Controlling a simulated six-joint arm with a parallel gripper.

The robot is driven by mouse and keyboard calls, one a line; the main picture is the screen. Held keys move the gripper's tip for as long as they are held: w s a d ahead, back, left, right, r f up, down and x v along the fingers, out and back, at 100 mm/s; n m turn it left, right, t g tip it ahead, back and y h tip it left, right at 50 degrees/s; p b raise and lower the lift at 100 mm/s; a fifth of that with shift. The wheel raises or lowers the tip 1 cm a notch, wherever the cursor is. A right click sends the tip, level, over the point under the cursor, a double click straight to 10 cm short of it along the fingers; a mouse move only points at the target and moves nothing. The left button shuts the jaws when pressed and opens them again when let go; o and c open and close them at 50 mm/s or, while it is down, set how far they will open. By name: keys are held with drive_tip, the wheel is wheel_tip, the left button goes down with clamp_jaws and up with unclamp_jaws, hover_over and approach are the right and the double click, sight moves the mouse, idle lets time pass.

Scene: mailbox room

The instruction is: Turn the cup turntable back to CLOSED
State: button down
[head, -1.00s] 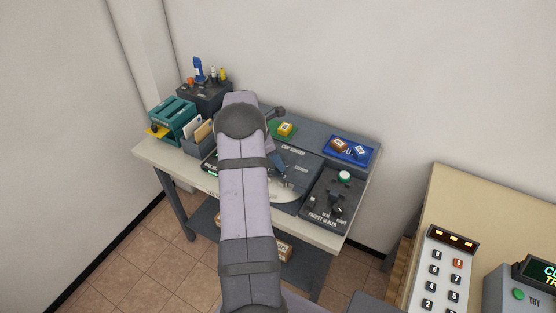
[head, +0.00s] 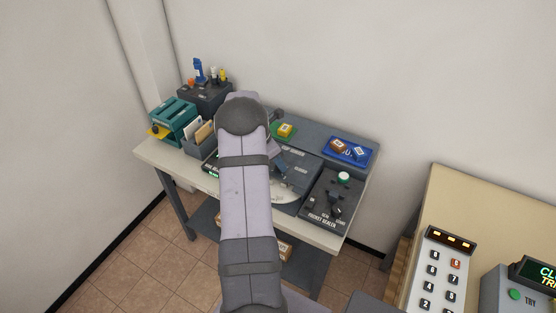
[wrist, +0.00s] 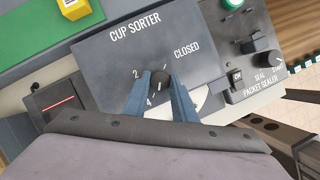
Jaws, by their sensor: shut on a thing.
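The cup sorter (wrist: 118,50) is a dark grey panel filling the middle of the wrist view. Its black round knob (wrist: 159,79) has a short white mark and is ringed by printed marks, with 2 and 4 at its left and CLOSED at its upper right. My gripper (wrist: 159,86) has its two blue fingers on either side of the knob and is shut on it. Part of a pale turntable disc (wrist: 188,103) shows behind the right finger; the disc also shows in the head view (head: 284,196). My arm hides the knob in the head view.
The packet sealer (head: 332,203) with its switch and knob stands close at the right. A green tray (head: 275,131) and a blue tray (head: 347,151) lie behind. A teal device (head: 172,113) and a card holder (head: 199,143) stand at the left.

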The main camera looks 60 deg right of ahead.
drive_tip(key=shift+s+r+n+t+p, duration=0.15)
drive_tip(key=shift+n+t+p, duration=0.35)
drive_tip(key=shift+n+p, duration=0.65)
drive_tip(key=n+t+p, duration=0.1)
drive_tip(key=n+p, duration=0.2)
drive_tip(key=shift+r+h, duration=0.1)
drive_tip(key=shift+h, duration=0.3)
drive_tip(key=n+t+p, duration=0.1)
drive_tip(key=n+p, duration=0.2)
drive_tip(key=p, duration=0.3)
drive_tip(key=shift+s, duration=0.15)
drive_tip(key=shift+n+p, duration=0.45)
drive_tip(key=shift+p, duration=0.35)
drive_tip(key=shift+f+n+t+p, duration=0.2)
drive_tip(key=shift+n+t+p, duration=0.2)
drive_tip(key=shift+p, duration=0.15)
drive_tip(key=c, duration=1.5)
unclamp_jaws()
drive_tip(key=shift+o, duration=0.2)
drive_tip(key=w+v, duration=0.1)
drive_tip(key=v, duration=0.6)
drive_tip(key=shift+s+r, duration=0.2)
drive_tip(key=shift+s, duration=0.3)
